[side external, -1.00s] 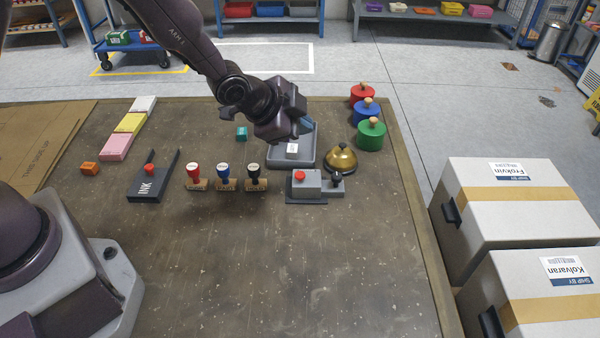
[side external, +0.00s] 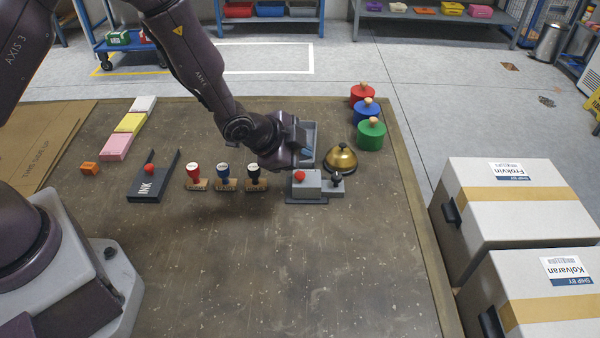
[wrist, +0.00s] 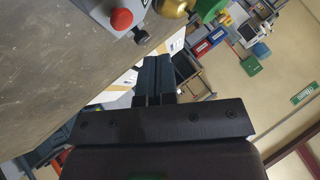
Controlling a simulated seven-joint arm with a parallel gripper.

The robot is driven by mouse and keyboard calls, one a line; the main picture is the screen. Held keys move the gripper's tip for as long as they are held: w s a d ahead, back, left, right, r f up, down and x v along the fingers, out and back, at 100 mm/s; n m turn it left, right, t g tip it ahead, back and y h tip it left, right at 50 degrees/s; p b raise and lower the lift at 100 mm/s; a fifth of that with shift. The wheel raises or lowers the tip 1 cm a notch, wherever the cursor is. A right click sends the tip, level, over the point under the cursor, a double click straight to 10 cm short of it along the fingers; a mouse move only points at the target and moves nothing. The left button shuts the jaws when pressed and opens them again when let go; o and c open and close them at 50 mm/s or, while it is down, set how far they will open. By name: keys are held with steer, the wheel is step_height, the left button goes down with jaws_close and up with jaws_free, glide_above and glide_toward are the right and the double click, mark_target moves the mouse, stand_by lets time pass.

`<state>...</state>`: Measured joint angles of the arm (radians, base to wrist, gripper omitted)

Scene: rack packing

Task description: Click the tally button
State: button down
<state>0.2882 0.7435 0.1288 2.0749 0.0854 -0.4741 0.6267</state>
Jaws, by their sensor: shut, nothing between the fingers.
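A grey box device (side external: 308,188) stands on the table with a red button (side external: 300,176) on top and a small black knob at its right; I take it for the tally counter. The red button also shows at the top of the wrist view (wrist: 121,19). My gripper (side external: 306,154) is shut and empty, just behind and above the device in the side view, apart from the button. In the wrist view its dark fingers (wrist: 156,65) are together, with the button beyond them to the upper left.
A brass bell (side external: 341,160) stands right beside the device. The table's near middle is clear.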

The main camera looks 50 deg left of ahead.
mark_target(300, 176)
steer(key=shift+f, duration=1.15)
steer(key=shift+f, duration=0.15)
stand_by(1.1)
steer(key=shift+f, duration=0.25)
steer(key=shift+f, duration=0.5)
stand_by(0.7)
stand_by(0.3)
steer(key=shift+r, duration=0.9)
steer(key=shift+r, duration=2.5)
stand_by(0.4)
